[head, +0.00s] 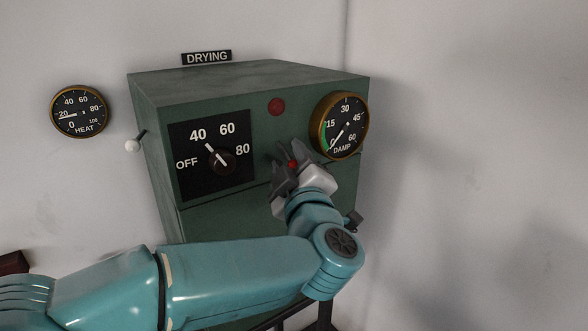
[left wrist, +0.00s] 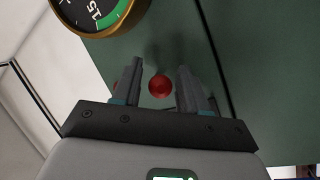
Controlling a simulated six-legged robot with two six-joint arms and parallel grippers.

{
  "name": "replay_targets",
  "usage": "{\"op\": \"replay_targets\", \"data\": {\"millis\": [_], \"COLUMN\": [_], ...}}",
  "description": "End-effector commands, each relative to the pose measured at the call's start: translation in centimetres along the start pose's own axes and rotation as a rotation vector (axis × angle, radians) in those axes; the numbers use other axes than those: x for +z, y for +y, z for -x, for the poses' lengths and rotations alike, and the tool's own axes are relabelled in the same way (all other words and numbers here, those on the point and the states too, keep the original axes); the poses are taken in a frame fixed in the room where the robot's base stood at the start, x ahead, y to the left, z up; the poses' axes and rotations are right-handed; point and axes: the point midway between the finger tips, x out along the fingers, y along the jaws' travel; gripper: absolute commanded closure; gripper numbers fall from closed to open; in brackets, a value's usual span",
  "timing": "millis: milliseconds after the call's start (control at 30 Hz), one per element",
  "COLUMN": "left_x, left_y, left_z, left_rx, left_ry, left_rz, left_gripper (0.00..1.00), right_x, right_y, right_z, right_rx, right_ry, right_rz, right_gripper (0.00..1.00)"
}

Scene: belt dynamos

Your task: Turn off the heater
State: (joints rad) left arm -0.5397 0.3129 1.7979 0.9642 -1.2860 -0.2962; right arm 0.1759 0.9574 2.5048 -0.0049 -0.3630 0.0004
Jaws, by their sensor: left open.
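The heater is a green box (head: 215,85) on the wall under a DRYING sign. Its black dial plate (head: 185,140) is marked OFF, 40, 60 and 80. The knob (head: 222,161) has a white pointer toward 40. A round red button (left wrist: 160,87) shows between the fingers of the left gripper (left wrist: 160,68) in the left wrist view. Contact with it cannot be told. My right gripper is not in view.
A red round lamp or button (head: 276,106) sits higher on the panel. A lever with a white ball (head: 132,145) sticks out at the box's left side. A HEAT gauge (head: 80,111) hangs on the wall, reading about 20. The wall at right is bare.

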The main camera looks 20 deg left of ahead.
Motion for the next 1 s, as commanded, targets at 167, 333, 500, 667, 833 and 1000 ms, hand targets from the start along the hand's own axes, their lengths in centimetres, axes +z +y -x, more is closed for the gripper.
{"op": "replay_targets", "data": {"millis": [167, 333, 500, 667, 833, 1000], "left_x": [0.2, 0.3, 0.2, 0.1, -0.1, -0.1], "left_y": [-0.1, -0.2, -0.2, -0.1, -0.1, -0.1], "left_z": [2.3, 6.8, 11.3, 14.4, 16.1, 16.4], "left_rx": [0.004, 0.006, 0.005, 0.004, 0.002, -0.001], "left_ry": [-0.002, -0.004, -0.002, -0.002, 0.000, 0.001], "left_rz": [0.002, 0.003, 0.003, 0.001, 0.001, 0.000], "left_gripper": [0.57, 0.57, 0.57, 0.57, 0.57, 0.57], "right_x": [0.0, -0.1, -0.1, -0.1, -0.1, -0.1], "right_y": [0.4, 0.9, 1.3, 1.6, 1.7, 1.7], "right_z": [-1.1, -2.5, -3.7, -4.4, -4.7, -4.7], "right_rx": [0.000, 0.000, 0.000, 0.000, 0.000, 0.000], "right_ry": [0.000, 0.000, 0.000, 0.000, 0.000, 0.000], "right_rz": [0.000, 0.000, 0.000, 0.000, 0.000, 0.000], "right_gripper": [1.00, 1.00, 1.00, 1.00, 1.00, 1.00]}}
